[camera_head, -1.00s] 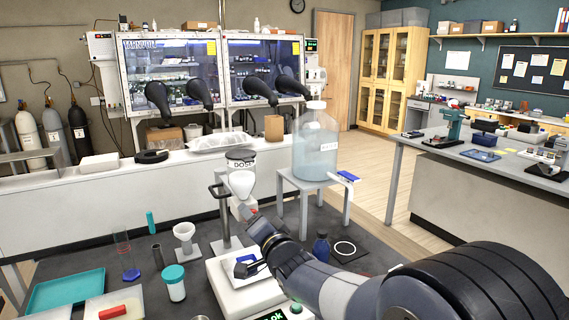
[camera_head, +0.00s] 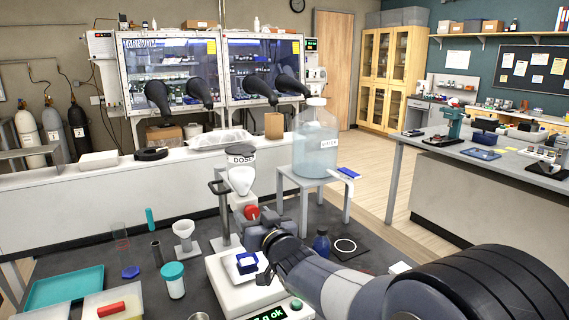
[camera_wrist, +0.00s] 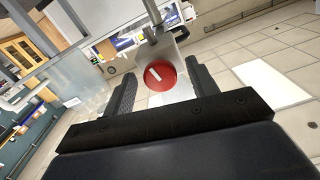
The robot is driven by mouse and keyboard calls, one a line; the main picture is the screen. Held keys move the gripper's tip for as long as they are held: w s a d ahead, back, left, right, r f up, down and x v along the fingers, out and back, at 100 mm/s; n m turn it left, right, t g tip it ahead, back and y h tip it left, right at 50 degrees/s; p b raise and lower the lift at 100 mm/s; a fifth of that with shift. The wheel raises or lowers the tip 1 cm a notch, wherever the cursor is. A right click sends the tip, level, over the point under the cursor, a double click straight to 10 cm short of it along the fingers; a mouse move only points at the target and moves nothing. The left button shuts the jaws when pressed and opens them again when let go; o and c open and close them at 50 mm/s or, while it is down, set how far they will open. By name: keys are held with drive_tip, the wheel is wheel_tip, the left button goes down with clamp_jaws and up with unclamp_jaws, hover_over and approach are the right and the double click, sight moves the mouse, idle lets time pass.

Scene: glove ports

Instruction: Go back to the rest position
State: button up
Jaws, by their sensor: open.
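My gripper (camera_wrist: 160,92) is open, and nothing is held between its fingers in the wrist view. In the head view my gripper (camera_head: 256,238) is above the white scale and in front of the dosing stand. A red knob (camera_wrist: 160,76) with a white mark shows beyond and between the fingers in the wrist view. The red knob (camera_head: 251,212) also shows in the head view, on the lower front of the DOSE dispenser (camera_head: 241,172). I cannot tell whether the fingertips touch it.
A large water jug (camera_head: 316,150) stands on a grey stool (camera_head: 330,187) to the right. A blue bottle (camera_head: 321,244), a teal-lidded jar (camera_head: 174,283), a funnel stand (camera_head: 185,238) and a teal tray (camera_head: 62,289) stand around the dark bench. Open floor lies beyond the bench.

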drive_tip(key=n+p, duration=0.1)
drive_tip(key=n, duration=0.4)
idle(0.4)
